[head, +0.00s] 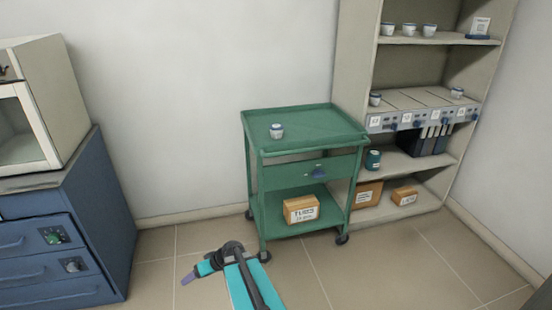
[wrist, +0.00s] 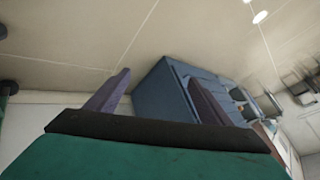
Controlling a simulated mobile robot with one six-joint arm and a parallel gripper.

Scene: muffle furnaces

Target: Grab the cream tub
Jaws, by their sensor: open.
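A small pale tub with a blue band (head: 277,131) stands upright on the top of the green cart (head: 315,120) in the head view. It looks whitish to cream; several similar small tubs stand on the shelves, so I cannot tell for sure which is the cream tub. My gripper (head: 188,279) is low over the floor, in front and to the left of the cart, well apart from the tub. In the wrist view my gripper (wrist: 158,92) shows two purple fingers spread wide with nothing between them. No tub is seen in the wrist view.
A shelf unit (head: 352,70) with tubs, boxes and a dark teal jar (head: 373,160) stands right of the cart. A cardboard box (head: 301,208) sits on the cart's lower shelf. A blue cabinet (head: 70,240) with a furnace (head: 60,95) stands left. Floor between is clear.

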